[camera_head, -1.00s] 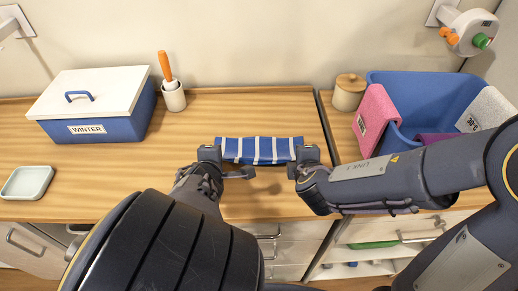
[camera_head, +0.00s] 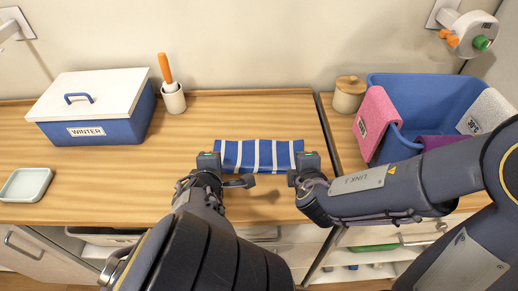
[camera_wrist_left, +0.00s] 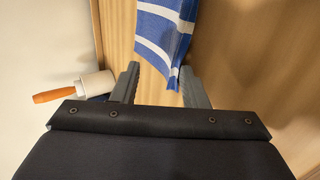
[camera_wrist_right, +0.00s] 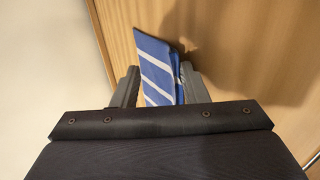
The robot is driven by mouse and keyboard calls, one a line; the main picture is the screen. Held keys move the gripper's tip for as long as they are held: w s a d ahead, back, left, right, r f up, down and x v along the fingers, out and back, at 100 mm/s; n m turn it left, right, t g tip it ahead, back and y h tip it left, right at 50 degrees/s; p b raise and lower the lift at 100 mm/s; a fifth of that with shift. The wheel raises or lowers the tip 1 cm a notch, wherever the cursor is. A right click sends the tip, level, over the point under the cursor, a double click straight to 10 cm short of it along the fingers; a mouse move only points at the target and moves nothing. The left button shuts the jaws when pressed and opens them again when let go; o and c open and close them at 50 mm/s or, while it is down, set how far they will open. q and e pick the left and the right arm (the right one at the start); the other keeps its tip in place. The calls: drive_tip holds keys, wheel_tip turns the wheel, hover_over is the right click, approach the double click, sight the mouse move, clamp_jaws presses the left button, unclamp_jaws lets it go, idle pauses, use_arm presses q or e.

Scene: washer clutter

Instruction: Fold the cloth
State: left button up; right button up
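The blue cloth with white stripes (camera_head: 258,155) lies as a narrow strip across the middle of the wooden counter. My left gripper (camera_head: 229,171) is at its left end and my right gripper (camera_head: 301,169) at its right end. In the left wrist view the fingers are spread, with a corner of the cloth (camera_wrist_left: 165,35) reaching between them, close to one finger. In the right wrist view the fingers are also spread, and the cloth end (camera_wrist_right: 157,70) lies between them with layered edges showing. Neither gripper visibly pinches it.
A blue box with a white lid marked WINTER (camera_head: 105,130) stands at left. A cup with an orange-handled tool (camera_head: 173,101) is behind. A pale dish (camera_head: 25,184) lies front left. A wooden jar (camera_head: 349,95) and blue basket with cloths (camera_head: 425,90) stand right. Counter left of the cloth is clear.

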use_arm(q)
drive_tip(key=shift+s+d+r, duration=0.1)
drive_tip(key=shift+r, duration=0.2)
use_arm(e)
drive_tip(key=shift+r, duration=0.3)
use_arm(q)
drive_tip(key=s+r, duration=0.5)
drive_tip(key=r, duration=0.3)
drive_tip(key=shift+s+r, duration=0.15)
drive_tip(key=shift+s, duration=0.25)
use_arm(e)
drive_tip(key=s+r, duration=0.6)
drive_tip(key=r, duration=0.2)
drive_tip(key=shift+r, duration=0.2)
use_arm(q)
drive_tip(key=shift+s, duration=0.15)
use_arm(e)
drive_tip(key=shift+s, duration=0.1)
